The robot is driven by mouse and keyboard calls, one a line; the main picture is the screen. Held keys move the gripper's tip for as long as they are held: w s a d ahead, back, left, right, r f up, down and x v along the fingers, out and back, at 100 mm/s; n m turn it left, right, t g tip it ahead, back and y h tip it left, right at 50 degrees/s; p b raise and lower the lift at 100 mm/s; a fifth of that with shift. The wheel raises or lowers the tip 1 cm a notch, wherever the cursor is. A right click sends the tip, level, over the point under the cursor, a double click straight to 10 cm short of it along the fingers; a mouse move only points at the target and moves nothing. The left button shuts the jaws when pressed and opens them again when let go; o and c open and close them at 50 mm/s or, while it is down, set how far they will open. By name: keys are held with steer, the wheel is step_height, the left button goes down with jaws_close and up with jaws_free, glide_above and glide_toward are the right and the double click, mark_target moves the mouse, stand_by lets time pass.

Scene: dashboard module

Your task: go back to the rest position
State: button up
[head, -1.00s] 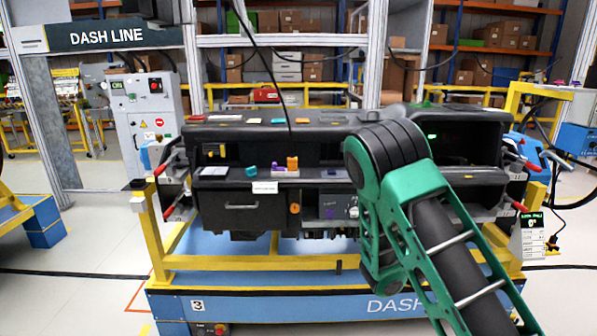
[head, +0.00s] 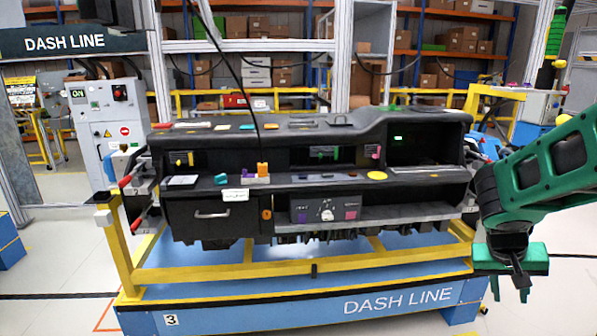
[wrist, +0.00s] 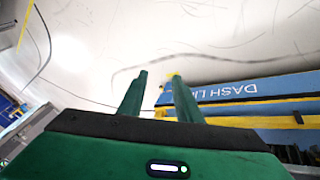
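My green arm comes in from the right edge of the head view. My gripper (head: 510,288) hangs at its end, pointing down beside the right end of the stand, apart from the dashboard. The black dashboard module (head: 290,190) sits on a yellow and blue stand (head: 400,299) left of my gripper.
Small coloured pieces, such as an orange one (head: 262,169), sit on the dashboard's ledge. A white control cabinet (head: 112,125) stands at the left. Shelves with boxes line the back. Open floor (head: 560,300) lies around my gripper.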

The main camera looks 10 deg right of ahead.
steer(key=s+a+r+y, duration=0.1)
steer(key=s+a+y, duration=0.2)
steer(key=s+a, duration=0.3)
steer(key=s+a+r+g+y, duration=0.1)
steer(key=s+a+r+y, duration=0.1)
steer(key=s+a, duration=0.4)
steer(key=shift+s+r+y, duration=0.3)
steer(key=shift+s+y, duration=0.1)
steer(key=shift+s, duration=0.8)
